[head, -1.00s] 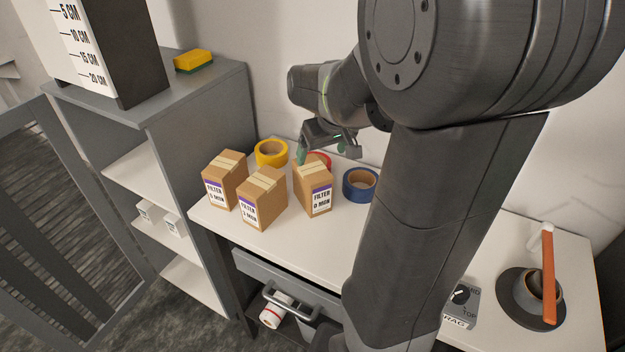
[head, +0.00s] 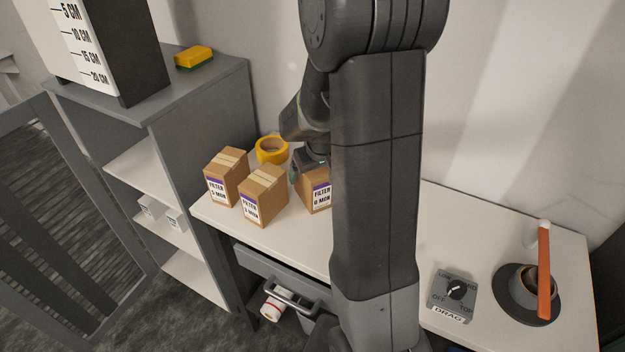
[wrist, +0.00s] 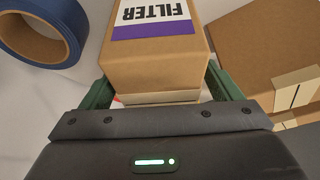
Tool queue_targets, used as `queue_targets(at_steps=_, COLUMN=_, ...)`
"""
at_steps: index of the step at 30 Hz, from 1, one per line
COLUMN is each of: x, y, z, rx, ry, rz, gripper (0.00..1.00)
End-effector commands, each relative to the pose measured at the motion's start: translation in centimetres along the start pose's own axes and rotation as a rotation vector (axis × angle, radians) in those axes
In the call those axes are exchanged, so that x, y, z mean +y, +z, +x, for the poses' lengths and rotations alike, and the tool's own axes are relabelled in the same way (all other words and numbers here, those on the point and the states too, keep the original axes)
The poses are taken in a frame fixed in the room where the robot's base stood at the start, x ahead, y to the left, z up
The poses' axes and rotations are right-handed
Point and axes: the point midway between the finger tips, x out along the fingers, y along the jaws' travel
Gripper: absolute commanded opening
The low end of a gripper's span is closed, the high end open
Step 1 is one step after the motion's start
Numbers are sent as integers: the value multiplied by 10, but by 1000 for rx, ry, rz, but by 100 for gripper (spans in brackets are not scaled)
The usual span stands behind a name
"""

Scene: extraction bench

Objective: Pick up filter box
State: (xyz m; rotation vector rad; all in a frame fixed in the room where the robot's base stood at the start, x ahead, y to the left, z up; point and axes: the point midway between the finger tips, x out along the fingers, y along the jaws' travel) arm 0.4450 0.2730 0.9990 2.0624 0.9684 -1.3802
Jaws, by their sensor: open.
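Three brown cardboard filter boxes stand on the white bench: a left one (head: 226,178), a middle one (head: 263,197) and a right one (head: 314,197), whose right part is hidden behind my arm. Each has a white label with a purple band. My gripper (head: 305,166) is at the top of the right box, partly hidden by my arm. In the wrist view my gripper (wrist: 158,80) is open, with its green fingers on either side of a box (wrist: 157,68) whose FILTER label reads upside down. Contact cannot be told.
Another box (wrist: 250,45) is close to the right finger in the wrist view. A blue tape roll (wrist: 42,32) lies at the left there. A yellow tape roll (head: 271,150) lies behind the boxes. A grey shelf (head: 200,130) stands left; a dial box (head: 453,294) sits right.

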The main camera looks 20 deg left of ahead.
Motion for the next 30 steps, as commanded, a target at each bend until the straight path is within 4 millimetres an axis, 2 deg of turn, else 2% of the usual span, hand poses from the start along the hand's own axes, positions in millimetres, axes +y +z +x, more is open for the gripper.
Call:
queue_targets(at_steps=6, x=0, y=0, z=11, rx=1, ry=0, rz=0, gripper=85)
queue_targets(at_steps=30, x=0, y=2, z=15, rx=1, ry=1, rz=0, gripper=85)
